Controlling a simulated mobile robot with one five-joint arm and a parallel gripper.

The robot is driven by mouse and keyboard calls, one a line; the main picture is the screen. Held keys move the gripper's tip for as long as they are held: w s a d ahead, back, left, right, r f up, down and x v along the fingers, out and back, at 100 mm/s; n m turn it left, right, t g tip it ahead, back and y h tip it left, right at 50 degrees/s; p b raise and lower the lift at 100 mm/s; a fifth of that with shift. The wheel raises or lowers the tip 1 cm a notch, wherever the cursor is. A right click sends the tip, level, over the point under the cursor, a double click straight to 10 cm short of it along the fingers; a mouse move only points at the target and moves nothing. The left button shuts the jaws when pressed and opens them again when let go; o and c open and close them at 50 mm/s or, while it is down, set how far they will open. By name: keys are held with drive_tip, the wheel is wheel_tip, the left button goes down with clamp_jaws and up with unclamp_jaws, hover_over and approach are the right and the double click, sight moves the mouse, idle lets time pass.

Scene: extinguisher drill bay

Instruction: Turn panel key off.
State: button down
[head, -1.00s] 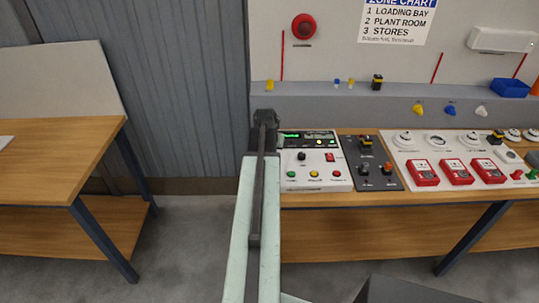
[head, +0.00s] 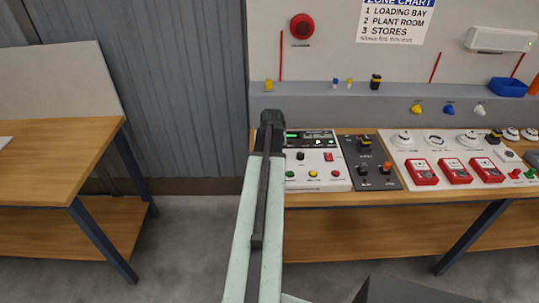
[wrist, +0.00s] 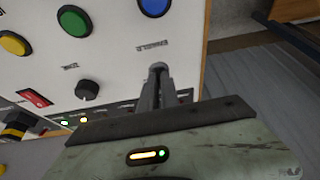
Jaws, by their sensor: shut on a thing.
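The white control panel (head: 320,181) stands on the wooden bench, just right of my gripper (head: 272,118) in the head view. In the wrist view my gripper (wrist: 157,72) is shut on the panel key, its fingertips at the panel face beside a small printed label. The key is mostly hidden between the fingers, so its turned position cannot be read. In the head view my arm covers the panel's left end. A black knob (wrist: 87,90) sits beside the fingers in the wrist view.
Blue (wrist: 155,5), green (wrist: 75,21) and yellow (wrist: 13,43) buttons and a red switch (wrist: 35,98) are near the fingers. A dark switch panel (head: 370,163) and red boxes (head: 455,171) stand to the right. Floor is clear at left.

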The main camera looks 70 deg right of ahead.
drive_tip(key=c, duration=1.6)
unclamp_jaws()
drive_tip(key=shift+s+d, duration=0.2)
drive_tip(key=shift+s, duration=0.15)
drive_tip(key=shift+w+a, duration=0.1)
drive_tip(key=p+v, duration=0.7)
drive_tip(key=v, duration=0.1)
drive_tip(key=shift+f, duration=0.1)
